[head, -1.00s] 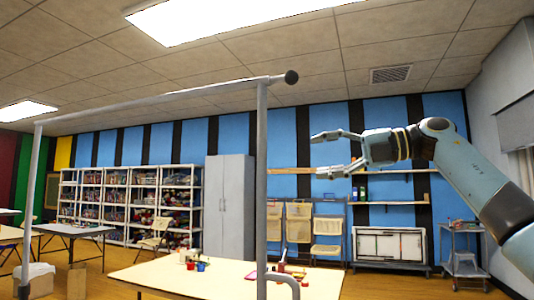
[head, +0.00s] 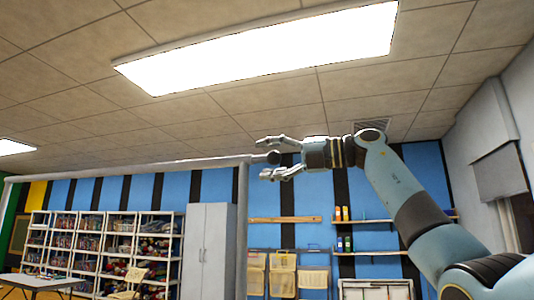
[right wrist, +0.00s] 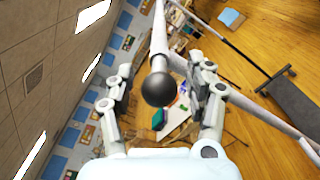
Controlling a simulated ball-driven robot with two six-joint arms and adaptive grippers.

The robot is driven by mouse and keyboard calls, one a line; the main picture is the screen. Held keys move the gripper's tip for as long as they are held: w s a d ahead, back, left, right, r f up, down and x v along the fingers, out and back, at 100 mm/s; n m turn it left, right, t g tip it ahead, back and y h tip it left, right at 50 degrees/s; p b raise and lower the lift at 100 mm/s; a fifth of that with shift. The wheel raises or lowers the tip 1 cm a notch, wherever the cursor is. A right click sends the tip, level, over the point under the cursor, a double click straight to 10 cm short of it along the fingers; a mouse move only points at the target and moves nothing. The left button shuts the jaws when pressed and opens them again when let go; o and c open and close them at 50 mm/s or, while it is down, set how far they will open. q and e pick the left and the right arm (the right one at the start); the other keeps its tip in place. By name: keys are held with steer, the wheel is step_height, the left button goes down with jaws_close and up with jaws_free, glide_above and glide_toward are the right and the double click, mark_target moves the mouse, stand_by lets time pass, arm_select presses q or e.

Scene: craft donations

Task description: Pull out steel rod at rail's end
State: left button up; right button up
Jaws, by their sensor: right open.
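The rack's pale steel rail (head: 120,170) runs across the head view from the left, just under the ceiling line. Its right end carries a round black knob (head: 273,157). My right gripper (head: 262,158) is open, its fingers above and below the knob. In the right wrist view the black knob (right wrist: 158,89) lies between the two open fingers of my right gripper (right wrist: 160,72), with gaps on both sides. The steel rail (right wrist: 159,42) stretches away behind the knob. I cannot tell any separate rod from the rail. My left gripper is not in view.
The rack's upright post (head: 242,215) stands just left of my right gripper, below the rail. A grey cabinet (head: 207,250) and shelves of supplies (head: 100,245) stand behind. A wall shelf (head: 380,221) is at the right. The space above the rail is free.

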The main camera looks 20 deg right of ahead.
steer(key=shift+w+a, duration=0.2)
steer(key=shift+a, duration=0.05)
steer(key=shift+s, duration=0.1)
jaws_close()
stand_by(0.3)
